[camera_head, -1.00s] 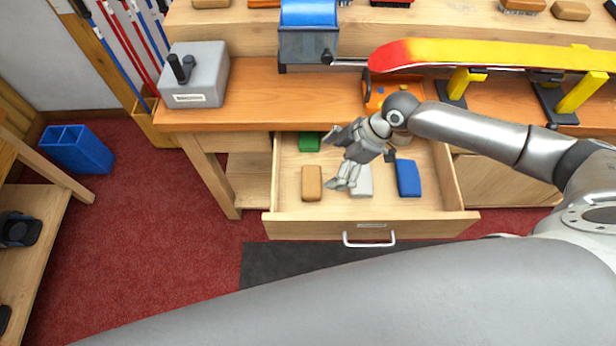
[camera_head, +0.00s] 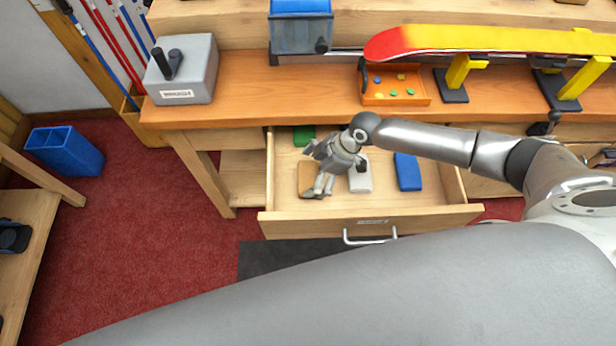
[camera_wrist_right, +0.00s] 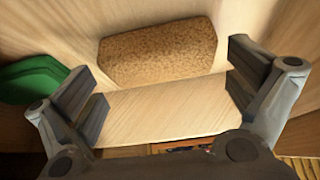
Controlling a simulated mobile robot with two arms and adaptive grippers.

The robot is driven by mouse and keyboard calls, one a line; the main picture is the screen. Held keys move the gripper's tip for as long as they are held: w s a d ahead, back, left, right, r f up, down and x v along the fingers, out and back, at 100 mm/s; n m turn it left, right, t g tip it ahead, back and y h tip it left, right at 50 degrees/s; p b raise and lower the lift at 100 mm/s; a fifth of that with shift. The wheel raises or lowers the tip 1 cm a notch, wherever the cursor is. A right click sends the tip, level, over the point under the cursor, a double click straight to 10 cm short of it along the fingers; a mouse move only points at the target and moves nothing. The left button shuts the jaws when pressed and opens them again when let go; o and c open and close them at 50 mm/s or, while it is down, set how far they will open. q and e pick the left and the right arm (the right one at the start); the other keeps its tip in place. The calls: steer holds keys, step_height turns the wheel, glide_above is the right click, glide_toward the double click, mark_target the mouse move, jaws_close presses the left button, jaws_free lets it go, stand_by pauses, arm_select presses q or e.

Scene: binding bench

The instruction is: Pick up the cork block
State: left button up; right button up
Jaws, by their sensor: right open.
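The cork block (camera_head: 307,177) is tan and lies in the open drawer (camera_head: 430,216), toward its left side. My right gripper (camera_head: 314,174) is over the drawer and partly covers the block in the head view. In the right wrist view the speckled cork block (camera_wrist_right: 158,52) lies flat, ahead of and between the two open fingers of the right gripper (camera_wrist_right: 168,98). The fingers are apart from it, with bare drawer floor between them. My left gripper does not show.
The drawer also holds a green block (camera_head: 304,136), a grey-white block (camera_head: 360,180) and a blue block (camera_head: 407,172). The drawer walls stand close around them. Above is the bench with a grey box (camera_head: 186,75), an orange tray (camera_head: 398,98) and a red-yellow ski (camera_head: 480,42).

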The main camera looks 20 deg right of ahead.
mark_target(308, 177)
steer(key=shift+x, duration=1.25)
steer(key=shift+c, duration=0.4)
steer(key=c, duration=0.6)
steer(key=shift+r, duration=5.1)
